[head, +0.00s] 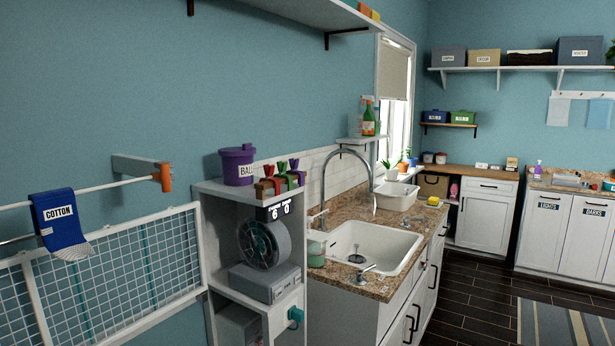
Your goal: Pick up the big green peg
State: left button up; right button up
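Several small coloured pegs, red, green and purple, stand in a wooden holder (262,190) on top of the grey-white shelf unit in the middle left. A green peg (282,167) shows among them, close to its neighbours. At this distance I cannot clearly tell the sizes of the pegs apart. A number sign hangs just below the holder. Neither of my grippers is in view.
A purple lidded tub (238,164) stands left of the holder on the same shelf unit (212,187). A fan (265,245) sits below. A sink (365,248) with a tall faucet is to the right. A wire rack (110,270) with a blue cloth (60,220) is at left.

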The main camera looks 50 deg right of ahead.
aim_at(282, 167)
jog(key=z, duration=1.5)
